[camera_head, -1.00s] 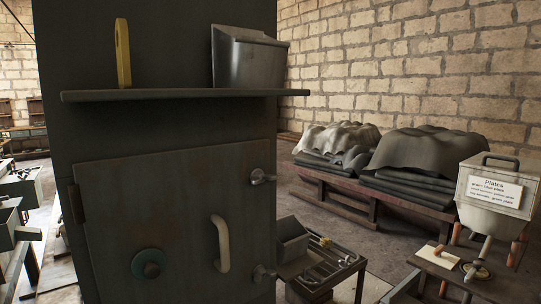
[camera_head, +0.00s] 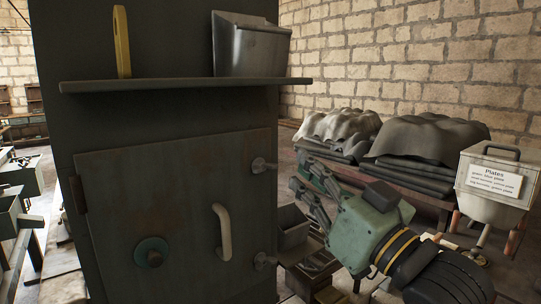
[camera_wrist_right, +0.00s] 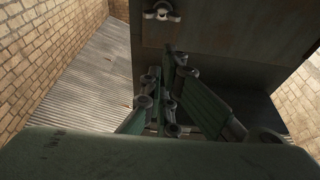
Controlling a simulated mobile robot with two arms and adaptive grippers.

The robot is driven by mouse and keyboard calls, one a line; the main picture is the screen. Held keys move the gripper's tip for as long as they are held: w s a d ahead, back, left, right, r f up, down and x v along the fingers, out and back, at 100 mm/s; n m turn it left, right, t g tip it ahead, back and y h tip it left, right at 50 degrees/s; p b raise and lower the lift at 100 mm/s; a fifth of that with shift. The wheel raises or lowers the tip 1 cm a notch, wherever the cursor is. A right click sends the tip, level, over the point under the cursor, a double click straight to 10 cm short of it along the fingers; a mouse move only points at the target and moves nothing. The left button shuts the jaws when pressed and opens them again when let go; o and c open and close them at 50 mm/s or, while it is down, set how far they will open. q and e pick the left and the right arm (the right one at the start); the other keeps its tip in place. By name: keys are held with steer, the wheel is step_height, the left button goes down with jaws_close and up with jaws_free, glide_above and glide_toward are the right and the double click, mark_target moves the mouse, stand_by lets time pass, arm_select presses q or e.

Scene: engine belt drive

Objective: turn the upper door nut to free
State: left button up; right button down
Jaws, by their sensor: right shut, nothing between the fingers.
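The upper door nut (camera_head: 262,165) is a small grey wing-type nut at the upper right edge of the dark metal cabinet door (camera_head: 110,195). A lower door nut (camera_head: 264,261) sits below it on the same edge. My right gripper (camera_head: 302,172) is just right of the upper nut in the head view, apart from it, its fingers pointing up and left. In the right wrist view its fingers (camera_wrist_right: 168,66) are shut and empty, below a wing nut (camera_wrist_right: 162,12) at the top; I cannot tell which nut that is. My left gripper is not in view.
The door has a pale curved handle (camera_head: 222,232) and a round green knob (camera_head: 150,252). A shelf (camera_head: 180,85) above the door holds a metal bin (camera_head: 250,45) and a yellow piece (camera_head: 122,42). A low table (camera_head: 312,268) with a tray stands behind my right arm.

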steer(key=r, duration=0.2)
step_height(320, 180, up, 4)
steer(key=p, duration=0.5)
glide_above(264, 168)
steer(key=s+d, duration=0.1)
steer(key=s, duration=0.3)
steer(key=shift+y, duration=0.4)
step_height(264, 168, down, 5)
steer(key=shift+s+d+r, duration=0.1)
steer(key=shift+d+r, duration=0.05)
